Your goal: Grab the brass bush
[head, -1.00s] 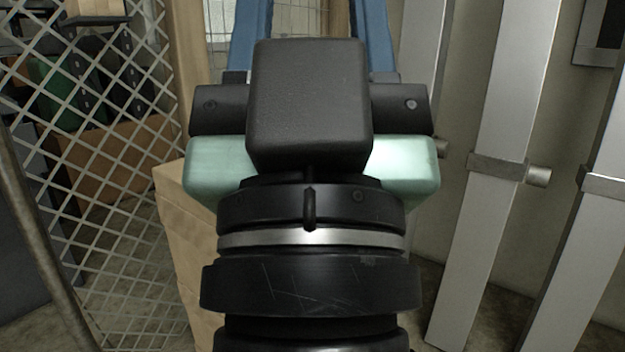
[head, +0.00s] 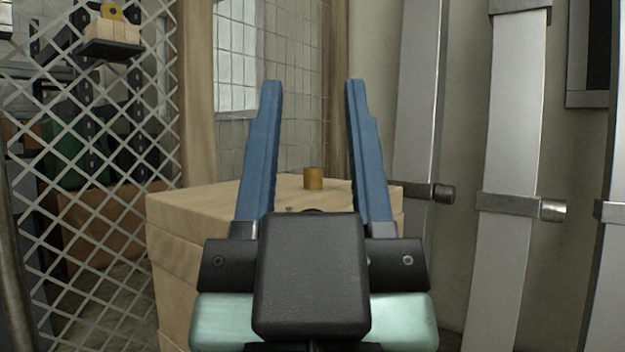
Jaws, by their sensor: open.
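The brass bush (head: 313,179) is a small golden-brown cylinder. In the picture the bush shows between the two fingers, slightly right of centre and apart from both. How far the fingertips are from it in depth I cannot tell. The gripper body hides part of the crate top and its front.
A metal lattice screen (head: 95,170) stands at the left, with shelving behind it. Tall aluminium profiles (head: 512,150) with clamps lean along the wall at the right. A wooden post (head: 194,100) and a wire grid window are behind the crate. The visible crate top around the bush is mostly clear.

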